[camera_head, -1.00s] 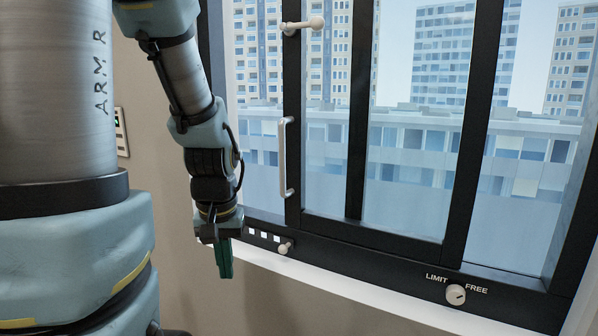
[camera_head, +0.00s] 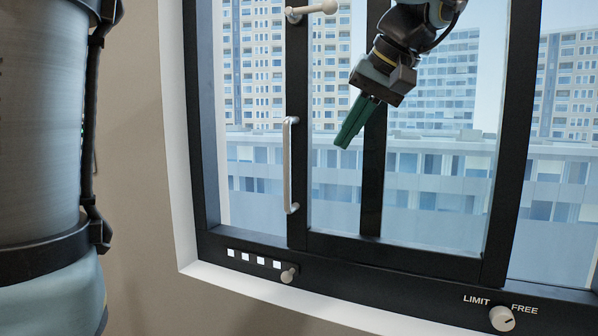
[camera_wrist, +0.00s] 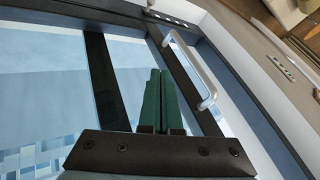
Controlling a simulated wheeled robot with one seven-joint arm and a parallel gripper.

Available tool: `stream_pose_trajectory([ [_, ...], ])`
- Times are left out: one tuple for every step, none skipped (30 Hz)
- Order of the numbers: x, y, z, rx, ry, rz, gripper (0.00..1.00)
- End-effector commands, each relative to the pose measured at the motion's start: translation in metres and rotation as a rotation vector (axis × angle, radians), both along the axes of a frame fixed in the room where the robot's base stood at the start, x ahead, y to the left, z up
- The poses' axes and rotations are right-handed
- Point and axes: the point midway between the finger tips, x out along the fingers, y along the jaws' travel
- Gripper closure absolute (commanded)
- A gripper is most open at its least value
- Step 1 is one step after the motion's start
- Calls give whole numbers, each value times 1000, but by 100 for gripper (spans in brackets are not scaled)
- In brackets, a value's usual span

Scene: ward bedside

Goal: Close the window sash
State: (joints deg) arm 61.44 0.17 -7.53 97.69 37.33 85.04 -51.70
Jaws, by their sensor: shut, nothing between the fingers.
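The window sash (camera_head: 297,225) is a dark-framed pane with a vertical grey bar handle (camera_head: 287,165) on its left upright. A gap of open frame shows to the left of that upright. A pale lever (camera_head: 312,9) sits at the top of the upright. My gripper (camera_head: 345,140) has green fingers, shut and empty, in front of the glass to the right of the handle and apart from it. In the wrist view the green fingers (camera_wrist: 160,100) point along the pane, with the handle (camera_wrist: 191,68) beside them on the right.
A round knob (camera_head: 502,318) marked LIMIT and FREE is on the lower right frame. A small peg knob (camera_head: 288,274) and several white squares (camera_head: 254,260) are on the lower left frame. The white sill (camera_head: 235,280) is bare.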

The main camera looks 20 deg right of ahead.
Motion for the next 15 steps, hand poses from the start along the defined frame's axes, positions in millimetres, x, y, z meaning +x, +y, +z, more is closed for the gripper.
stream_pose_trajectory([
  [5,3,-6,4,2,2,100],
  [7,5,-11,4,2,2,100],
  [12,6,-17,4,3,3,100],
  [15,8,-22,4,3,3,100],
  [19,10,-27,4,4,4,100],
  [23,12,-34,3,4,2,100],
  [27,13,-39,4,4,3,100],
  [30,14,-44,4,3,3,100],
  [35,17,-50,4,3,3,100],
  [39,18,-55,4,4,3,100],
  [42,19,-60,4,4,1,100],
  [46,21,-67,5,4,2,100],
  [49,23,-71,4,5,2,100],
  [52,27,-70,2,4,3,100],
  [55,33,-68,0,3,3,100],
])
